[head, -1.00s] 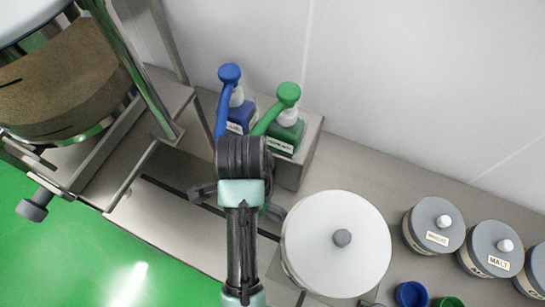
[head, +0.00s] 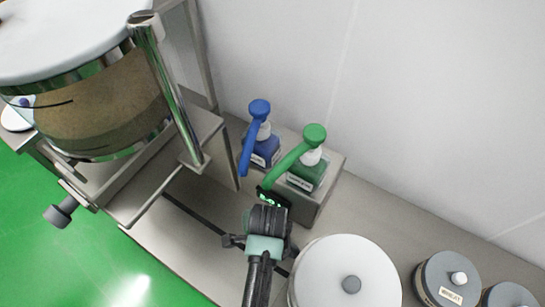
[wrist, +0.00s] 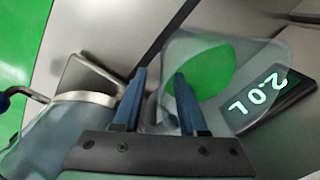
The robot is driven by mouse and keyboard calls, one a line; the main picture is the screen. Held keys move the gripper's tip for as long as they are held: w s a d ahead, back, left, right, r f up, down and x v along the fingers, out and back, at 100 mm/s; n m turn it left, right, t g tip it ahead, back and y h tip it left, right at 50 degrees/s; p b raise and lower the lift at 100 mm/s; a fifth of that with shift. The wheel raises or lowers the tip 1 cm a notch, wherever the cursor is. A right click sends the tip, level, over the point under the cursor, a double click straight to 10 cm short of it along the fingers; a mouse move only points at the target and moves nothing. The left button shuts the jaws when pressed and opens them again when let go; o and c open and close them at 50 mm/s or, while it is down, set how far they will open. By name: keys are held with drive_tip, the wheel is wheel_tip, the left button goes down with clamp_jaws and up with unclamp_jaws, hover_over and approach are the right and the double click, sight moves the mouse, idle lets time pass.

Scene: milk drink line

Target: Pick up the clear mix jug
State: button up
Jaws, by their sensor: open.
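A clear see-through vessel (wrist: 222,48) with green showing through it, seemingly the mix jug, is in the wrist view beside a dark display reading 2.0 L (wrist: 272,103). My gripper (wrist: 160,76) is open, with two blue fingers apart. The right finger overlaps the vessel's near side in the picture; I cannot tell whether it touches. In the head view my gripper (head: 266,228) points down at the bench below the green pump bottle (head: 308,168). The jug is not clearly seen there, being hidden behind my gripper.
A blue pump bottle (head: 264,148) stands beside the green one on a raised block. A white-lidded pot (head: 345,275) is close on the right, with grey-lidded canisters (head: 449,280) beyond. A large tank on a metal frame (head: 200,145) stands left. Another translucent vessel with a metal band (wrist: 85,98) is at left.

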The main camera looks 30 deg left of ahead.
drive_tip(key=shift+w+f, duration=0.1)
drive_tip(key=shift+f, duration=0.85)
clamp_jaws()
drive_tip(key=shift+r, duration=0.1)
idle(0.6)
